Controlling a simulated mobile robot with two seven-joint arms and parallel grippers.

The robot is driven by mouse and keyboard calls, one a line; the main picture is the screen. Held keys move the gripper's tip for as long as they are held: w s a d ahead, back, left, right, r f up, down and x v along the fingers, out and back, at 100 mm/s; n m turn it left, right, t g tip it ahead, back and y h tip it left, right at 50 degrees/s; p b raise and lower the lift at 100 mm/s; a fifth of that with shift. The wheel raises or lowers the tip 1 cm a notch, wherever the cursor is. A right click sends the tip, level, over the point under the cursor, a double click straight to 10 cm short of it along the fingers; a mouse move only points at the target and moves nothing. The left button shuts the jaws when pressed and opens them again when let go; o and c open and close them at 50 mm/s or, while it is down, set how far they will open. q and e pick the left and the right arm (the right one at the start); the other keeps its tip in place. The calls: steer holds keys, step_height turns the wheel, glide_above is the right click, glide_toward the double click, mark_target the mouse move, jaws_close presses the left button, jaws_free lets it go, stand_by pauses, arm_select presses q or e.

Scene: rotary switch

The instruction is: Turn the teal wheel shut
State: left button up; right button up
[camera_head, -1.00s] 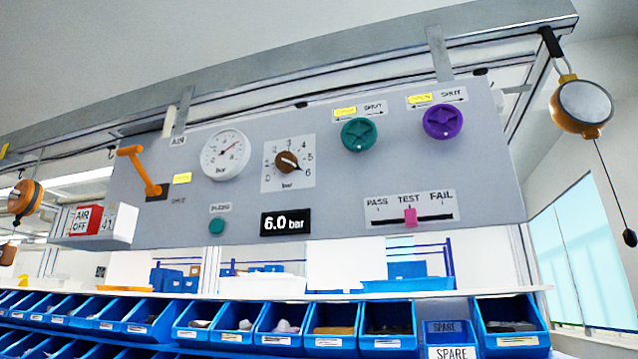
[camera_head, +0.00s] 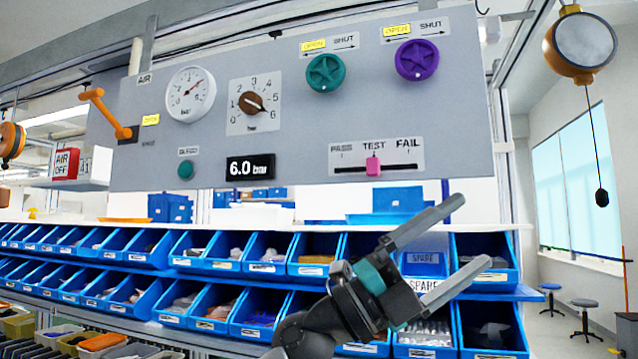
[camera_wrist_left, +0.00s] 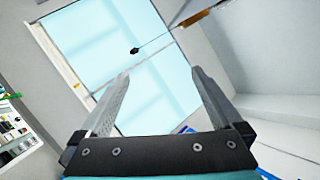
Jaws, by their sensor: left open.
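The teal wheel (camera_head: 325,73) is mounted on the upper part of the grey panel (camera_head: 290,150) in the head view. Its label above has a yellow OPEN tag (camera_head: 313,46) on the left and an arrow pointing right to SHUT (camera_head: 345,41). A white mark shows near the wheel's lower edge. My left gripper (camera_head: 468,245) is open and empty, below and right of the wheel, in front of the blue bins. My right gripper is not in view.
A purple wheel (camera_head: 416,60) sits right of the teal one. The panel also carries a pink slider (camera_head: 373,166), brown knob (camera_head: 251,102), gauge (camera_head: 191,94) and orange lever (camera_head: 107,112). A round orange hanging device (camera_head: 580,45) is at upper right.

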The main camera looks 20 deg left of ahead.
arm_select(q)
steer(key=s+d+r+m+g+y, duration=0.3)
steer(key=s+r+m+g+y, duration=0.15)
steer(key=m, duration=0.25)
steer(key=n+t+y+p, duration=0.2)
steer(key=n+t+y, duration=0.7)
steer(key=t+y, duration=0.75)
glide_toward(324, 71)
steer(key=w+p, duration=0.1)
steer(key=w, duration=0.1)
steer(key=w+r+g+y+p, duration=0.1)
steer(key=w+p, duration=0.1)
steer(key=w, duration=0.1)
steer(key=w+d+g+p, duration=0.1)
steer(key=w, duration=0.1)
steer(key=shift+w+r+p, duration=0.3)
steer(key=shift+w+r, duration=0.05)
steer(key=shift+r, duration=0.05)
steer(key=c, duration=1.2)
steer(key=shift+c, duration=0.2)
